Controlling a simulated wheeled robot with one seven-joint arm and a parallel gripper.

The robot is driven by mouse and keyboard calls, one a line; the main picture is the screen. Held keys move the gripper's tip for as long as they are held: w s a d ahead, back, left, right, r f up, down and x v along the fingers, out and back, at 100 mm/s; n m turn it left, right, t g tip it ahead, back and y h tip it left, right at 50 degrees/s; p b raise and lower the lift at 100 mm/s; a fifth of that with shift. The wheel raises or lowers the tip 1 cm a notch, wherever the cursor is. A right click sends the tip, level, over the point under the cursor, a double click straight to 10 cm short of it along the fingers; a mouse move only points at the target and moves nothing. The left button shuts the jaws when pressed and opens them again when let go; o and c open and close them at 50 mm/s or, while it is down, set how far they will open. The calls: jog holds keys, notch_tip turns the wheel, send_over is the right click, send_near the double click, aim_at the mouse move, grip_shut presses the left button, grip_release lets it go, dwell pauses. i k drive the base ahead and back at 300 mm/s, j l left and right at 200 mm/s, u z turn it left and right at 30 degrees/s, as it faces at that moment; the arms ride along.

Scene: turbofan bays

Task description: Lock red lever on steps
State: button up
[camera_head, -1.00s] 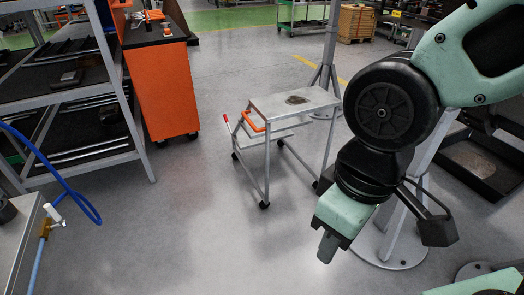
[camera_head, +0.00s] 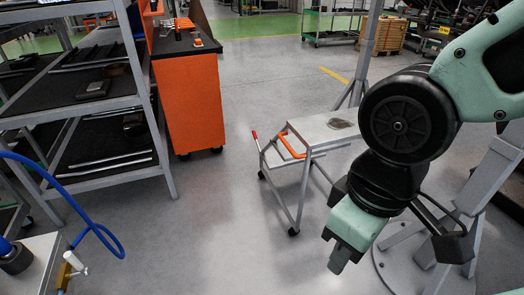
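The wheeled metal steps (camera_head: 328,130) stand on the grey floor right of the picture's middle. Their top platform bears a dark patch, and my arm hides part of their right side. The red lever (camera_head: 255,135) is a small red-tipped handle at the upper left of the steps, tilted up and to the left. An orange bar (camera_head: 291,147) sits beside it on the frame. My gripper (camera_head: 340,262) points down in front of the steps, to the right of and nearer than the lever, apart from it. Its fingers look close together, but the gap cannot be made out.
An orange cabinet (camera_head: 188,103) and a grey shelf rack (camera_head: 112,178) stand at the left. A bench corner with a blue hose (camera_head: 100,228) is at the lower left. A metal stand (camera_head: 462,200) is at the right. The floor between cabinet and steps is clear.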

aim_at(253, 132)
jog(key=i+j, duration=0.15)
jog(key=i, duration=0.35)
jog(key=i+j, duration=0.15)
jog(key=i, duration=0.4)
jog(key=i+j, duration=0.15)
jog(key=i, duration=0.35)
jog(key=i+j, duration=0.15)
jog(key=i, duration=0.4)
jog(key=i+j+u, duration=0.1)
jog(key=u, duration=0.35)
jog(key=i+j+u, duration=0.1)
jog(key=u, duration=0.35)
jog(key=i+j+u, duration=0.1)
jog(key=u, duration=0.4)
jog(key=i+j+z, duration=0.1)
jog(key=i+z, duration=0.85)
jog(key=z, duration=0.25)
jog(key=i+j+z, duration=0.1)
jog(key=z, duration=0.25)
jog(key=i+j, duration=0.05)
jog(key=i, duration=0.05)
